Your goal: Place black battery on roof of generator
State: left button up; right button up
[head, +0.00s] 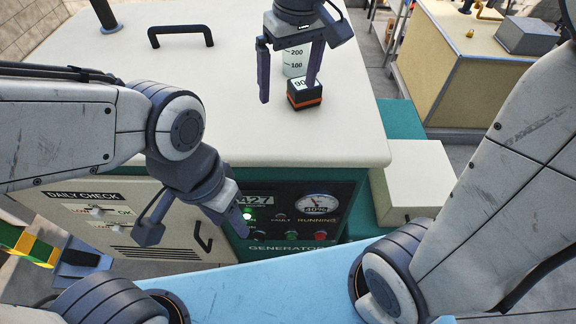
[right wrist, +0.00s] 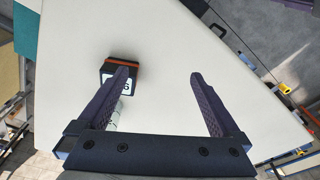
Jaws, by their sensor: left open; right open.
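The black battery (head: 305,100), with an orange band and a white label on top, stands on the cream roof (head: 200,75) of the generator (head: 285,248). It also shows in the right wrist view (right wrist: 108,76), partly hidden by one finger. My right gripper (head: 287,94) is open and empty above the roof. The battery is beside one finger, not between the two; whether they touch, I cannot tell. Both fingers also show in the right wrist view (right wrist: 158,74). My left gripper (head: 195,228) is open and empty before the generator's front.
A clear graduated container (head: 295,62) stands on the roof just behind the battery, partly hidden by my right gripper. A black handle (head: 181,31) and a dark pipe (head: 106,14) rise from the roof. The roof's left and front parts are clear. A yellowish cabinet (head: 470,75) stands at back right.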

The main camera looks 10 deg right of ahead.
jog(key=s+a+f+n, duration=0.1)
jog(key=s+a+f, duration=0.1)
jog(key=s+f, duration=0.4)
jog(key=s+a+f+n+g, duration=0.1)
jog(key=s+f+n, duration=0.1)
jog(key=s+f, duration=0.4)
jog(key=s, duration=0.5)
jog(key=shift+s+a+n, duration=0.3)
jog(key=shift+s+a, duration=0.05)
jog(key=shift+a, duration=0.05)
